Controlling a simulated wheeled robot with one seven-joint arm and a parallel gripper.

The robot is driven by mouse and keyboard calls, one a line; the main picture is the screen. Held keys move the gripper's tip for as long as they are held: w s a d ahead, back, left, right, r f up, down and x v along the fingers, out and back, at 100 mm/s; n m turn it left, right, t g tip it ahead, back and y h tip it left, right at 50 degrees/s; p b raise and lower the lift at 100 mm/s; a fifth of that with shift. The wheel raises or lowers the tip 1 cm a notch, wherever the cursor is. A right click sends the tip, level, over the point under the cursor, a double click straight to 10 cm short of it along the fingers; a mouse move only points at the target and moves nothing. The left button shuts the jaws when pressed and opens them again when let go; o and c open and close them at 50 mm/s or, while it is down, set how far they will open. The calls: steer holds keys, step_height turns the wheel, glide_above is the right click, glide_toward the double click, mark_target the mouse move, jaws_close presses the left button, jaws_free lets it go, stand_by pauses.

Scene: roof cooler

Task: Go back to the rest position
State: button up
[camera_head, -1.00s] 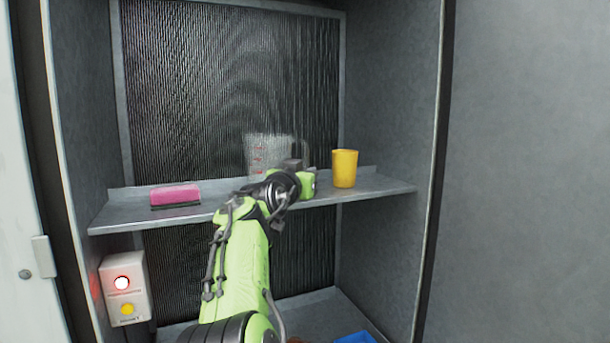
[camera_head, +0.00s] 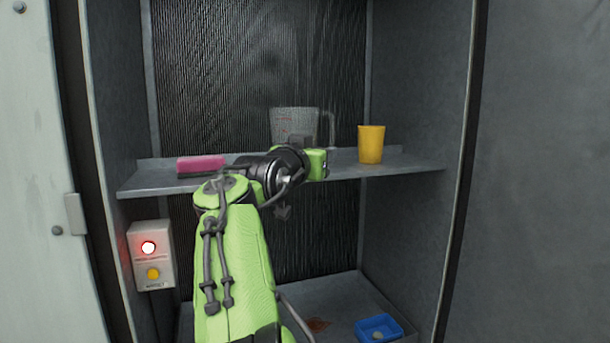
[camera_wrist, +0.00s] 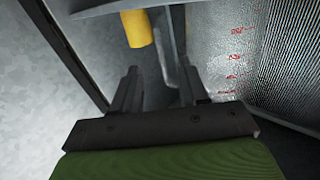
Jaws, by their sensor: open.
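My gripper (camera_wrist: 158,88) is open in the wrist view, with its two dark fingers apart and nothing seen between them. In the head view my green arm reaches up to the shelf (camera_head: 420,167), and its wrist hides most of the gripper. A clear measuring jug (camera_head: 295,124) with red marks stands on the shelf just behind the wrist. It also shows close by at the right of the wrist view (camera_wrist: 222,50). A yellow cup (camera_head: 371,145) stands upright on the shelf to the right of the jug.
A pink sponge or brush (camera_head: 201,163) lies at the shelf's left. A control box (camera_head: 152,256) with a lit red light and a yellow button is on the left wall. A blue tray (camera_head: 379,330) holding a small round object sits on the cabinet floor near a brown stain (camera_head: 318,324).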

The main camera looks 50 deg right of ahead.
steer(key=b+v, duration=0.2)
steer(key=v, duration=0.5)
step_height(320, 180, down, 10)
steer(key=w+n+t+y, duration=0.2)
steer(key=n+y, duration=0.1)
steer(key=y, duration=0.2)
steer(key=s+a+f+n+t+y, duration=0.15)
steer(key=a+f+n+y, duration=0.35)
steer(key=a+f+y, duration=0.5)
steer(key=s+a+f+n+g+y, duration=0.2)
steer(key=s+a+f+n, duration=0.4)
steer(key=s+a+f, duration=1)
steer(key=shift+s+a+f+n+g, duration=0.35)
steer(key=shift+a+f+g, duration=0.4)
steer(key=shift+a, duration=0.35)
